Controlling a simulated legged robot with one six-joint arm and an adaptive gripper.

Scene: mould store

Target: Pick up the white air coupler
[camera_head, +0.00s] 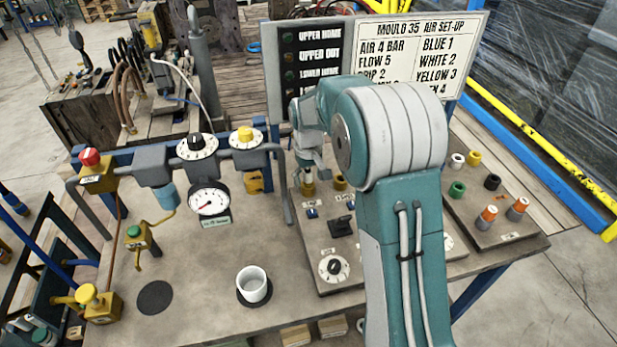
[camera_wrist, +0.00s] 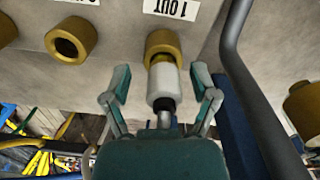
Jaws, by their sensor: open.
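The white air coupler (camera_wrist: 163,84) shows in the wrist view as a white sleeve with a black collar and a grey stem. Its far end meets or overlaps a brass port (camera_wrist: 165,42) by the "1 OUT" label; I cannot tell how far it is seated. My gripper (camera_wrist: 160,82) is open, with one finger on each side of the coupler and a gap on both sides. In the head view my gripper (camera_head: 309,160) is above the brass ports at the back of the panel, where it largely hides the coupler.
Another brass port (camera_wrist: 70,40) is left of the coupler in the wrist view, and a dark pipe (camera_wrist: 245,80) runs close on the right. In the head view, a white cup (camera_head: 253,284) stands on the bench, and a side plate (camera_head: 487,237) carries coloured rings and orange-topped fittings.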

